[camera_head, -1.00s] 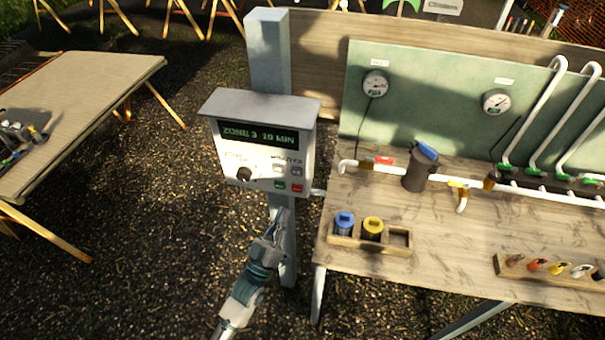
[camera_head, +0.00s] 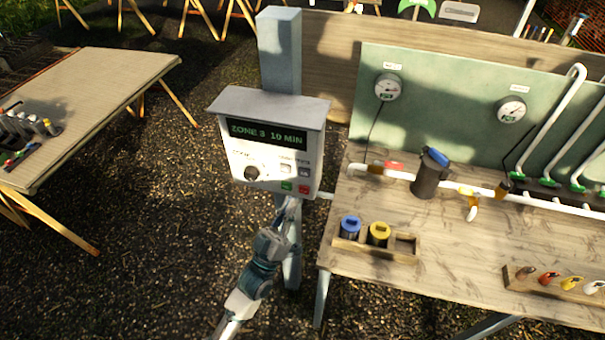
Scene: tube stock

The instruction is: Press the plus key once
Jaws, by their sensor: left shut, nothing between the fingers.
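The control box (camera_head: 238,166) is fixed to a grey post under a sloping hood. Its dark display (camera_head: 266,132) shows green text, "ZONE 3 10 MIN". On its front are a black knob (camera_head: 251,173), a pale key (camera_head: 286,170), a bluish key (camera_head: 304,173), a green key (camera_head: 287,186) and a red key (camera_head: 303,189). The markings are too small to tell which key is the plus. My left gripper (camera_head: 292,204) is shut and empty, pointing up just below the box's lower edge, under the green and red keys. I cannot tell any contact. My right gripper is out of view.
The grey post (camera_head: 281,60) stands behind the box. A wooden bench (camera_head: 390,222) at right holds white pipes, a dark filter canister (camera_head: 428,178) and a small rack with blue-topped (camera_head: 349,226) and yellow-topped (camera_head: 379,233) containers. Another table (camera_head: 110,85) stands left. Gravel between is clear.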

